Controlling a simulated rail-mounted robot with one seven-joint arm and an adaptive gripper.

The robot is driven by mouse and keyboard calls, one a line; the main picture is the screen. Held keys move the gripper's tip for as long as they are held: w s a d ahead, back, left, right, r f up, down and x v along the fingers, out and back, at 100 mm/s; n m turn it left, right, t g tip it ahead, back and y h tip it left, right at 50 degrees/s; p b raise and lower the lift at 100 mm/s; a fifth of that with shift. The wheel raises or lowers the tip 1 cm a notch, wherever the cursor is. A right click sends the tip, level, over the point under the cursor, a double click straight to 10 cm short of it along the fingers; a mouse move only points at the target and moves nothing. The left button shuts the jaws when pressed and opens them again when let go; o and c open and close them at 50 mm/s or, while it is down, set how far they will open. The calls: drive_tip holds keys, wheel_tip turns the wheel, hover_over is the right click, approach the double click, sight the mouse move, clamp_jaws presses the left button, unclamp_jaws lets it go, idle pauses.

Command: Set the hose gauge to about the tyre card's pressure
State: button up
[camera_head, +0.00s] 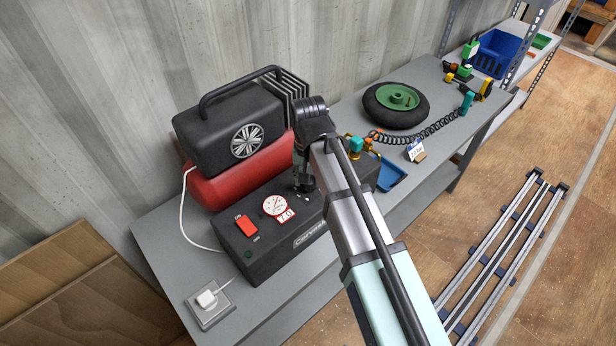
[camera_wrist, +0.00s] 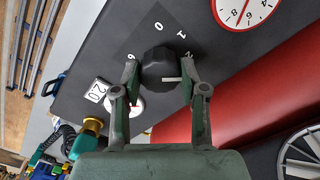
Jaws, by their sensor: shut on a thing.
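My gripper (camera_wrist: 160,82) is shut on a black regulator knob (camera_wrist: 158,62) on top of the compressor's dark box (camera_wrist: 90,50). The knob's white mark points right in the wrist view, toward the printed 2 side of its scale. A small white dial (camera_wrist: 136,104) with a tag reading 2.0 (camera_wrist: 98,91) is partly hidden behind a finger. The compressor's round gauge (camera_head: 275,205) has a red needle; it also shows in the wrist view (camera_wrist: 245,10). The tyre card (camera_head: 415,150) stands near the wheel (camera_head: 382,112); its writing is too small to read.
The red tank (camera_head: 205,185) and black motor (camera_head: 225,130) stand behind the box. A red switch (camera_head: 246,225) is on the box. A coiled dark hose (camera_head: 440,125) and blue tray (camera_head: 392,174) lie on the bench to the right. A blue crate (camera_head: 497,52) is farther back.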

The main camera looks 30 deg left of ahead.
drive_tip(key=o, duration=1.1)
drive_tip(key=shift+o, duration=0.2)
wheel_tip(320, 180, up, 12)
